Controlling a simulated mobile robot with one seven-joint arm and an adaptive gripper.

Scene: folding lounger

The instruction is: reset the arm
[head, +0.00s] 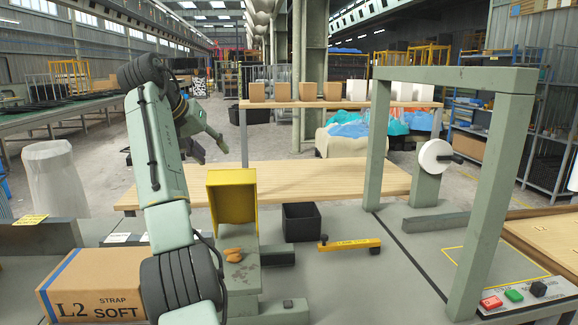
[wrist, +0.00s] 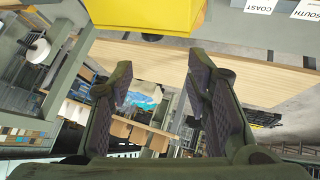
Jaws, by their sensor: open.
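My arm is raised at the left of the head view, bent at a high elbow, with its far end pointing down and away. My gripper (head: 212,153) hangs in the air beyond and above the yellow box-shaped holder (head: 231,200), apart from it. In the wrist view my gripper (wrist: 160,78) has its two dark padded fingers spread, with nothing between them. The yellow holder (wrist: 145,15) shows at the top of that tilted view. The workbench behind lies past the fingers.
A cardboard box (head: 90,285) marked L2 SOFT sits at front left. A black bin (head: 301,222) and a yellow bar (head: 349,244) lie right of the holder. A green-grey frame (head: 490,190) with a white reel (head: 434,157) stands at right. Cartons line the rear shelf (head: 330,104).

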